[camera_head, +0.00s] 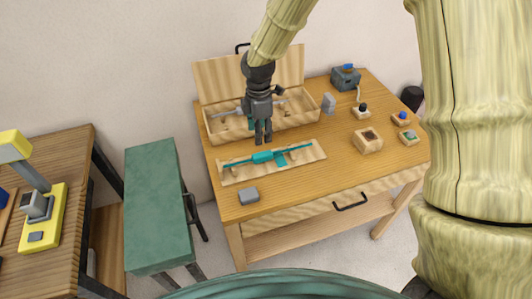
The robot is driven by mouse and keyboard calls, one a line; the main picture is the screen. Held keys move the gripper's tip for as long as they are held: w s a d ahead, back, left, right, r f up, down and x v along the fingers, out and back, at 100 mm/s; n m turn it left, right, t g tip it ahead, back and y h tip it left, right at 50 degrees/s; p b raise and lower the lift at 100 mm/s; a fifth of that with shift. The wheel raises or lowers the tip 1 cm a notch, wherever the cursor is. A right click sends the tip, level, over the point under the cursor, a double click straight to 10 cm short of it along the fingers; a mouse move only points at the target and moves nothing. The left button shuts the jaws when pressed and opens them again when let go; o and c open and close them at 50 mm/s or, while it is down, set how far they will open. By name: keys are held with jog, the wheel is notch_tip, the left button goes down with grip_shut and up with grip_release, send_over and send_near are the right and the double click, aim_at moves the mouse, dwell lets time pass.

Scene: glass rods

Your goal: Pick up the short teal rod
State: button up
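A wooden board (312,154) lies on the table in front of an open wooden box. On it is a long, thin teal piece (298,149) with a thicker, brighter teal part (263,156) near its middle and a darker teal part (280,160) beside it. I cannot tell for sure which is the short teal rod. My gripper (263,142) points down, with its fingertips just behind the thicker teal part in the picture. Its fingers look close together, and no held object shows between them. Whether it touches anything is unclear.
The open box (300,121) with a raised lid (220,80) stands behind my gripper. A bit of teal shows in it. A grey block (249,195) lies front left. A wooden block (367,141) and several small items stand right. A green bench (160,205) is left.

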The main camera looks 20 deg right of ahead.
aim_at(262, 154)
jog(key=f, duration=0.2)
jog(key=f+p, duration=0.1)
jog(key=f, duration=0.1)
jog(key=shift+d, duration=0.4)
jog(key=shift+s+f+p, duration=0.3)
jog(key=shift+f+p, duration=0.1)
jog(key=shift+f, duration=0.25)
jog(key=shift+s+a+f+p, duration=0.1)
jog(key=shift+f+p, duration=0.85)
jog(key=shift+f, duration=1.2)
grip_shut()
